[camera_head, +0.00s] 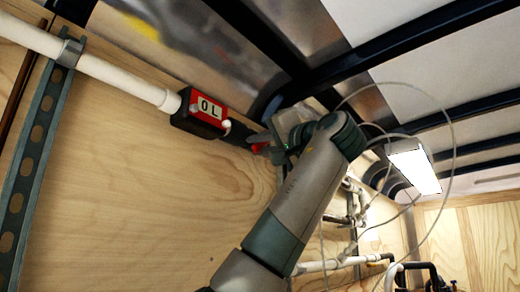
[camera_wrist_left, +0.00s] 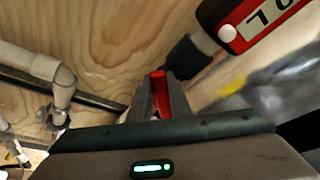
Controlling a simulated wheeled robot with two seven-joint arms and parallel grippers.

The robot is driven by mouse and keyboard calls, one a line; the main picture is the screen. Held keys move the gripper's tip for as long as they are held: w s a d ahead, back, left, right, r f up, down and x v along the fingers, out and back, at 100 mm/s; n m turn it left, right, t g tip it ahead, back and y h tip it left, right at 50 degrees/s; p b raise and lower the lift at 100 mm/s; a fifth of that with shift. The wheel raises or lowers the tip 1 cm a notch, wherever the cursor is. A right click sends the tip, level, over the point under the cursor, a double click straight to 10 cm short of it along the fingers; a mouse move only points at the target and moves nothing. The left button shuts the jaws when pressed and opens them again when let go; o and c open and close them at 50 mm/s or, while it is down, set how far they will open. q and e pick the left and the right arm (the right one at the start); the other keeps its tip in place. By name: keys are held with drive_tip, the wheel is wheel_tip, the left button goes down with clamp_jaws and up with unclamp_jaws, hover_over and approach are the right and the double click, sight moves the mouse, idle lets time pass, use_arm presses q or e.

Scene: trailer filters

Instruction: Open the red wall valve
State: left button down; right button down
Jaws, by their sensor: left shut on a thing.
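The red wall valve (camera_head: 205,112) is a red and black body with a white label on a white pipe along the plywood wall, in the upper left of the head view. It also shows at the top right of the wrist view (camera_wrist_left: 229,33). Its red handle (camera_head: 260,147) sticks out at the right end of a dark fitting. My left gripper (camera_head: 272,145) is at the handle. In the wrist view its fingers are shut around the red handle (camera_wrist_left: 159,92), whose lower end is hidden. My right gripper is not seen.
A vertical slotted metal strut (camera_head: 40,145) stands on the wall at the left. A lit lamp (camera_head: 413,165) hangs right of my arm, with loose cables around it. More white pipes (camera_head: 320,266) and fittings run along the wall farther back. Dark ceiling beams cross overhead.

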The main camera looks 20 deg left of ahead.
sight(262, 146)
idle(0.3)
use_arm(q)
drive_tip(key=c, duration=1.6)
unclamp_jaws()
drive_tip(key=shift+c, duration=0.2)
drive_tip(key=shift+d, duration=0.1)
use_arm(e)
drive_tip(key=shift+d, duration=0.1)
